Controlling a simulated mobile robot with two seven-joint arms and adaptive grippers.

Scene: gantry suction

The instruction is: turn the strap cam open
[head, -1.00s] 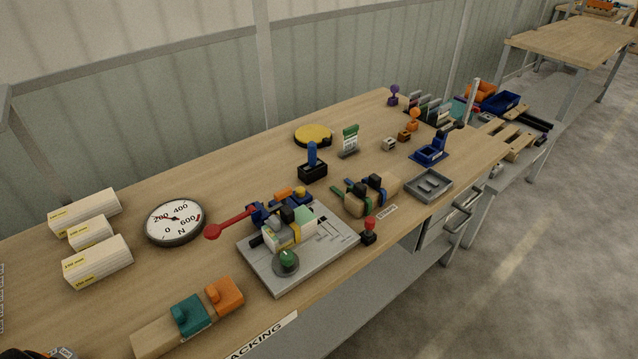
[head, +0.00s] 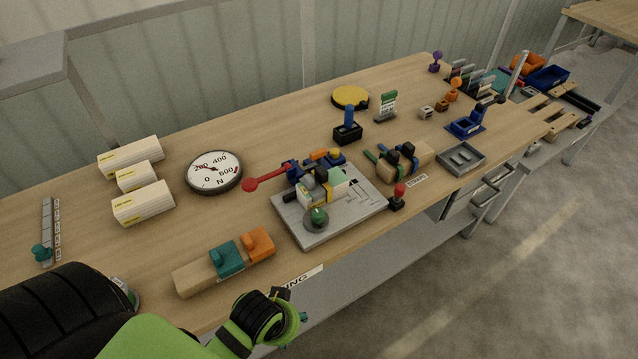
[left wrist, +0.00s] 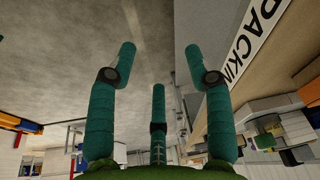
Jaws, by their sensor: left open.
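A grey base plate (head: 345,222) on the bench carries a pale block (head: 336,189) with a yellow strap, a black piece and a green knob (head: 316,218). Behind it, a red-ended lever (head: 250,185) sticks out left from a blue part. A wooden block (head: 413,163) to the right has green straps and black cam-like pieces. I cannot tell which part is the strap cam. My left gripper, seen in the left wrist view (left wrist: 160,66), has teal fingers spread apart and empty, beyond the bench's front edge. In the head view its fingers are mostly hidden by my green wrist. My right gripper is not seen.
A wooden block with teal and orange pieces (head: 228,262) lies near the front edge. A round gauge (head: 213,171) and several pale boxes (head: 143,203) stand at left. A red-topped knob (head: 398,194) is beside the plate. A black-and-yellow disc (head: 350,97) lies farther back.

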